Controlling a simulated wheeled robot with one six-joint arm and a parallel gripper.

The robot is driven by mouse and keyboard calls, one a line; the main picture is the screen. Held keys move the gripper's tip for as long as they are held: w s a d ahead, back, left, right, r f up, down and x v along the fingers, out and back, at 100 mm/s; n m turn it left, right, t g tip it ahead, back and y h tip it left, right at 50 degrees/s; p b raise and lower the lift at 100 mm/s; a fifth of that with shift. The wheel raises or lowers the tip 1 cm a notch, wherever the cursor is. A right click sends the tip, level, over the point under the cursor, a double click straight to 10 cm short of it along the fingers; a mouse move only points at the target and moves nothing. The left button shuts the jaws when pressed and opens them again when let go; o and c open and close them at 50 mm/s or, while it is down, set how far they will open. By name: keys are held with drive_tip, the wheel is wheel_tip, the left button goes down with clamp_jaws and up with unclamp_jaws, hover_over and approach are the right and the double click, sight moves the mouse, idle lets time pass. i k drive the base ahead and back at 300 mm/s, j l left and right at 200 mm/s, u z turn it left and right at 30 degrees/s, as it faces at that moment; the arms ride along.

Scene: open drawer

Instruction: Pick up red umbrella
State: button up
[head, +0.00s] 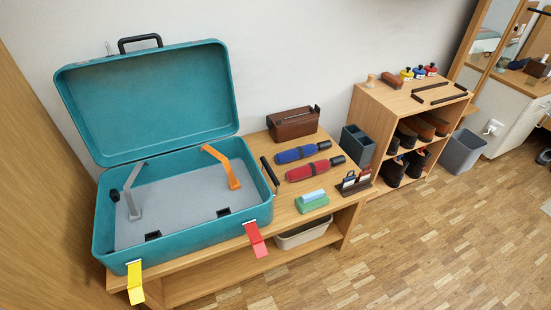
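The red umbrella (309,171) lies folded on the wooden bench (345,202), to the right of the open teal suitcase. It has a dark band around its middle and a black handle end at the right. A blue umbrella (297,154) of the same shape lies just behind it, close and nearly parallel. My gripper does not show in the head view.
The open teal suitcase (187,225) fills the bench's left. A brown box (292,123) stands behind the umbrellas, green and blue blocks (312,202) and a dark card holder (354,184) in front. A dark bin (357,146) is right. Parquet floor is clear in front.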

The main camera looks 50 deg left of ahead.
sight(310, 170)
drive_tip(key=u, duration=1.55)
